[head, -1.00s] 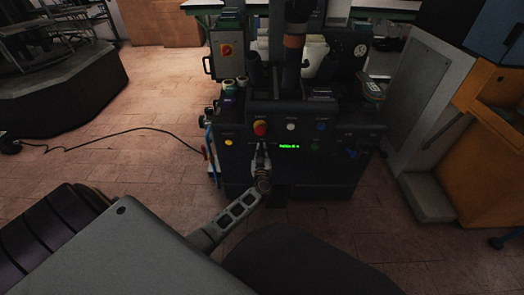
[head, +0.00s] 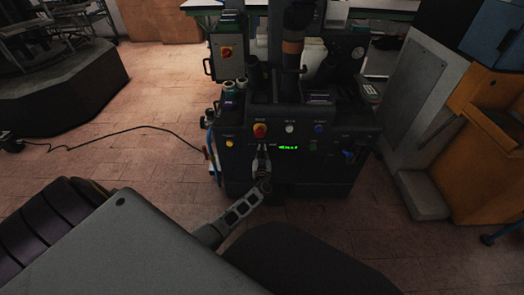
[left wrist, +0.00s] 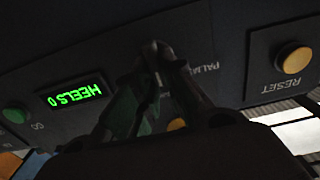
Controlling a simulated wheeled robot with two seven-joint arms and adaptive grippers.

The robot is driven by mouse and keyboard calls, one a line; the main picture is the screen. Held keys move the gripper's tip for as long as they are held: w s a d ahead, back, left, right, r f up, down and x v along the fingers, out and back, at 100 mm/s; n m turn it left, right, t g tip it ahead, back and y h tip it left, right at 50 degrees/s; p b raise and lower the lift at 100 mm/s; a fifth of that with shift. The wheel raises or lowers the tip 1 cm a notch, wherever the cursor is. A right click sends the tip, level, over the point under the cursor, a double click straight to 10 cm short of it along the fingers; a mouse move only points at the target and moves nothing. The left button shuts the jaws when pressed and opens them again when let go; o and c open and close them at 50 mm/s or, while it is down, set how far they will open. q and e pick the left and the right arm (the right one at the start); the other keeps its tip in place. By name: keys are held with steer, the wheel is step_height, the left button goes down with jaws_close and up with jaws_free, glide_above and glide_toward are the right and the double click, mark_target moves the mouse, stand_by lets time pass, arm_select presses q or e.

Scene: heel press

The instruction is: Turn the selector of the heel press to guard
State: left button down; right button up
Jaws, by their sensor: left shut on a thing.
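The heel press (head: 318,172) is a dark machine with a front control panel, in the middle of the head view. My left gripper (head: 262,149) is at this panel, below the red button and left of the green display (head: 289,147). In the left wrist view the gripper (left wrist: 163,50) is shut on the small dark selector knob, which its fingers mostly hide. A label beginning "PALM" shows beside it. The display (left wrist: 75,95) reads "HEELS 0", upside down. The knob's exact pointing direction cannot be made out. My right gripper is not in view.
A red button (head: 260,131), a white button (head: 290,128) and a blue one sit above the display. A yellow RESET button (left wrist: 296,60) is on the panel. An orange cabinet (head: 470,150) stands at right. A black cable (head: 120,131) lies on the floor at left.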

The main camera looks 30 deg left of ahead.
arm_select(q)
steer(key=c, duration=1.5)
jaws_free()
steer(key=v, duration=1.2)
steer(key=shift+f, duration=0.1)
steer(key=shift+w+d, duration=0.1)
steer(key=shift+d, duration=0.05)
